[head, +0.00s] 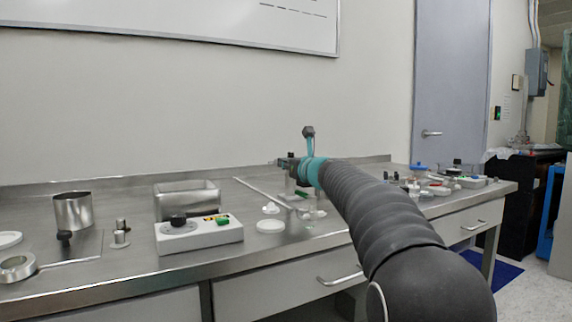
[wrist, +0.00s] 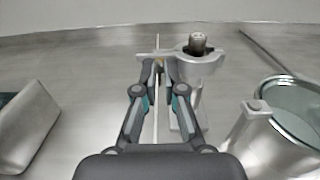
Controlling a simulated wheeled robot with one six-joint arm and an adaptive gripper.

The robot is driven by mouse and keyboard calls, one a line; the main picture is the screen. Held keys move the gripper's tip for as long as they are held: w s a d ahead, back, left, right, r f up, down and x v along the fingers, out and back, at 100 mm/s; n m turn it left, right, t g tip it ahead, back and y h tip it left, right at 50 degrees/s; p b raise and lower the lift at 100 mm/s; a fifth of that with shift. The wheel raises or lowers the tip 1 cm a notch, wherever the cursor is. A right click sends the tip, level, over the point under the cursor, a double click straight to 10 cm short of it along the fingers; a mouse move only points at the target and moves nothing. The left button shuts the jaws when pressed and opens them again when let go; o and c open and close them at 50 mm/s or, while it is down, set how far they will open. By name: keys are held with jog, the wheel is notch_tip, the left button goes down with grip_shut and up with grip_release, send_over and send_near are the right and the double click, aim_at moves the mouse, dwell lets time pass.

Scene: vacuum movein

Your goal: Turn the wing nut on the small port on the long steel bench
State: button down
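In the wrist view a small steel port (wrist: 198,62) stands upright on a post, with a clamp ring around its dark-topped neck. A thin bar sticks out left from the clamp. A small brass-coloured bit, likely the wing nut (wrist: 160,66), shows between my fingertips, mostly hidden by them. My gripper (wrist: 159,68) reaches to the clamp's left side, its fingertips close together with a narrow gap. I cannot tell whether they press on the nut. In the head view my gripper (head: 288,163) is over the long steel bench (head: 120,262), small and partly behind my arm.
In the head view a white control box (head: 200,236), a steel tray (head: 187,200) and a steel cup (head: 73,211) stand left of my arm.

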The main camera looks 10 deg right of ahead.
jog(key=shift+n, duration=0.3)
jog(key=shift+f+n+b, duration=0.15)
jog(key=shift+n+b, duration=4.25)
jog(key=shift+n, duration=11.8)
